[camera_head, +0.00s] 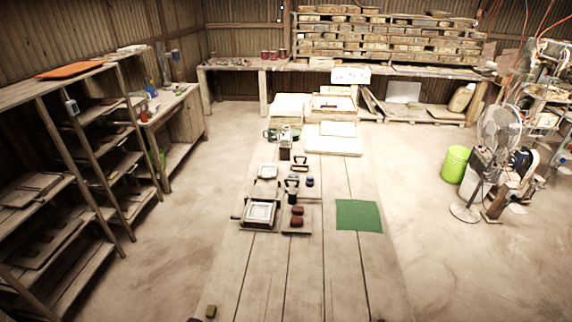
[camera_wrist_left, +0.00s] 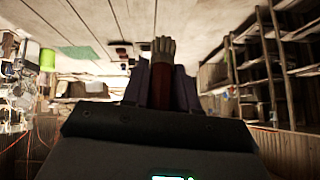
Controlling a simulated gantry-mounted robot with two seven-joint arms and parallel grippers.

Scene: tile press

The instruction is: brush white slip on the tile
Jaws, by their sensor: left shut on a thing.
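In the left wrist view my left gripper (camera_wrist_left: 162,76) is shut on a brush (camera_wrist_left: 162,90). The brush has a dark red handle between the fingers and grey bristles pointing away from the wrist. In the head view a framed press mould (camera_head: 259,213) lies on the plank table, with a pale grey tile-like square inside it. Two reddish-brown blocks (camera_head: 297,221) lie beside it on a board. My right gripper is not in view.
A green mat (camera_head: 359,215) lies on the right of the table (camera_head: 330,270). Handled tools (camera_head: 292,184) and pale slabs (camera_head: 334,145) lie farther back. The near half is mostly clear. Shelves stand left.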

